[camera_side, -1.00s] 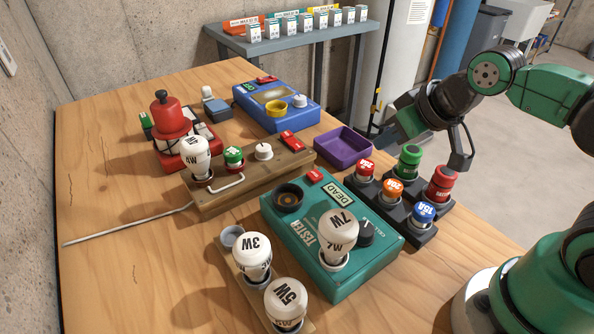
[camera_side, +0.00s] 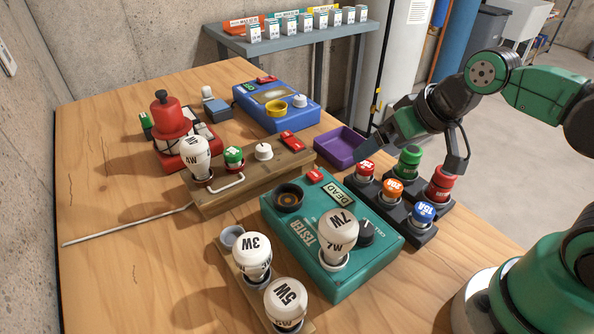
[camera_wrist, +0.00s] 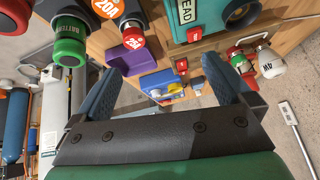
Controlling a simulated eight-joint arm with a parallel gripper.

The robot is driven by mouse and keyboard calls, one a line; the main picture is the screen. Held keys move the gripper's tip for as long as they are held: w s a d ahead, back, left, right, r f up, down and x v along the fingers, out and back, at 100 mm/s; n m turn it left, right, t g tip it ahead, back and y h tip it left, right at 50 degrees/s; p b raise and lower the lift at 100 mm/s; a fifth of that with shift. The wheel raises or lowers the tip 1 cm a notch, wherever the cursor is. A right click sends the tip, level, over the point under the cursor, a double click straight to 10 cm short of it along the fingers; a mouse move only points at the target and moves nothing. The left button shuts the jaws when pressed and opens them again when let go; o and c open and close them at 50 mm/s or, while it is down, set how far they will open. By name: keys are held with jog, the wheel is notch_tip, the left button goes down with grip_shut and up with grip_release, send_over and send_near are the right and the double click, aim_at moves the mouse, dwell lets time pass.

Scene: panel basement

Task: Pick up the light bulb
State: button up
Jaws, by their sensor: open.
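Several white bulbs show in the side view. A 4W bulb (camera_side: 196,157) stands in a wooden board, and a 7W bulb (camera_side: 338,235) stands on the teal tester (camera_side: 300,235). A 3W bulb (camera_side: 252,256) and a 5W bulb (camera_side: 286,303) stand in a wooden holder in front. My gripper (camera_side: 372,148) is above and beyond the fuse rack, to the right of all the bulbs. In the wrist view my gripper (camera_wrist: 157,76) is open with nothing between its fingers. The 4W bulb (camera_wrist: 270,64) shows to the right of the right finger there.
A black rack (camera_side: 395,222) of coloured fuses sits close under my gripper. A purple tray (camera_side: 341,147) is just left of it. The blue meter (camera_side: 268,110) and red lamp device (camera_side: 170,122) stand farther back. The table's left front is clear apart from a metal rod (camera_side: 125,224).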

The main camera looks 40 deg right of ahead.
aim_at(349, 219)
jog(key=a+f+m+g+y, duration=0.1)
jog(key=m+y, duration=0.1)
jog(key=m, duration=0.1)
jog(key=s+a+f+m+g+y, duration=0.1)
jog(key=m+y, duration=0.1)
jog(key=m, duration=0.1)
jog(key=s+a+m+g+y, duration=0.1)
jog(key=a+m+g, duration=0.1)
jog(key=m, duration=0.2)
jog(key=shift+s+f+y, duration=0.2)
jog(key=shift+f+y, duration=0.2)
jog(key=a+m+y, duration=0.1)
jog(key=m, duration=0.1)
jog(key=s+r+m+g+y, duration=0.1)
jog(key=m+y, duration=0.1)
jog(key=s+a+r+m+g+y, duration=0.1)
jog(key=y, duration=0.1)
jog(key=shift+s+a+m, duration=0.1)
jog(key=shift+a+m, duration=0.2)
jog(key=shift+m, duration=0.1)
jog(key=shift+s+a+r+m+y, duration=0.1)
jog(key=shift+s+r+m+y, duration=0.05)
jog(key=shift+m+y, duration=0.2)
jog(key=shift+s+a+g, duration=0.1)
jog(key=shift+a+g, duration=0.15)
jog(key=shift+g, duration=0.05)
jog(key=shift+x, duration=2.55)
jog(key=shift+c, duration=0.2)
grip_shut()
